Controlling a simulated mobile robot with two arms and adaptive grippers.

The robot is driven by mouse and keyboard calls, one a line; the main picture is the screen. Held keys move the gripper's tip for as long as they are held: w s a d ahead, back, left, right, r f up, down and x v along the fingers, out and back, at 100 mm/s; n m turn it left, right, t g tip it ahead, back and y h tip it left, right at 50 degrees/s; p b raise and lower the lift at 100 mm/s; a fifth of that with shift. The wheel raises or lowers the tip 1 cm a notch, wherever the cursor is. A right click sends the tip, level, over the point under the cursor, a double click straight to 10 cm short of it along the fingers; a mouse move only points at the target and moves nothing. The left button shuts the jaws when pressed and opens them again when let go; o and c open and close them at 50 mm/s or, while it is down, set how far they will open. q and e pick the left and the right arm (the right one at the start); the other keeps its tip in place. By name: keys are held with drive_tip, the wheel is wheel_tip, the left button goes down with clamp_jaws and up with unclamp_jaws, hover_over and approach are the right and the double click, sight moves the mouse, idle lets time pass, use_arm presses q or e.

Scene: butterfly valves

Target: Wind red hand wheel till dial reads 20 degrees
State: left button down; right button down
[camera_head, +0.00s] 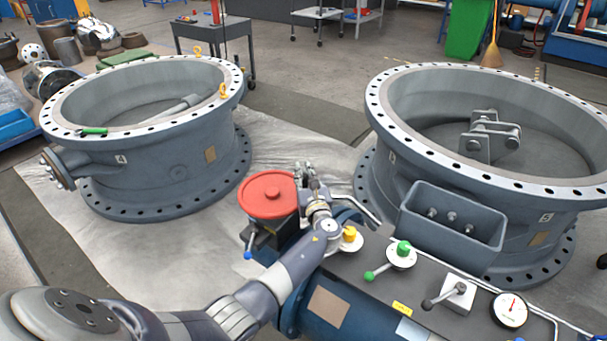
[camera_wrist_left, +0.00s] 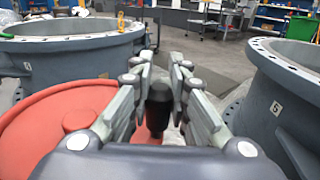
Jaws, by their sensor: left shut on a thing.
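The red hand wheel (camera_head: 268,194) lies flat at the left end of the valve actuator, and its red disc fills the lower left of the left wrist view (camera_wrist_left: 48,130). My left gripper (camera_head: 306,172) is at the wheel's right edge. Its fingers are shut on the wheel's black handle (camera_wrist_left: 158,104), which stands upright between them in the wrist view. The handle is hidden or too small to make out in the head view. The white round dial (camera_head: 511,309) is at the right end of the actuator, with a red needle pointing up; its numbers are too small to read.
Green (camera_head: 402,249) and yellow (camera_head: 350,235) knobs and a black-handled lever (camera_head: 444,295) stand on the actuator top. A blue-tipped lever (camera_head: 248,254) is below the wheel. Large flanged valve bodies stand left (camera_head: 150,158) and right (camera_head: 372,150).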

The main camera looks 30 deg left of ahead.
use_arm(q)
drive_tip(key=shift+w+d+r, duration=0.1)
drive_tip(key=shift+w+d, duration=0.1)
drive_tip(key=shift+d, duration=0.05)
drive_tip(key=c, duration=1.4)
unclamp_jaws()
drive_tip(key=shift+d, duration=0.1)
drive_tip(key=shift+s, duration=0.1)
drive_tip(key=v, duration=1.2)
drive_tip(key=shift+c, duration=0.7)
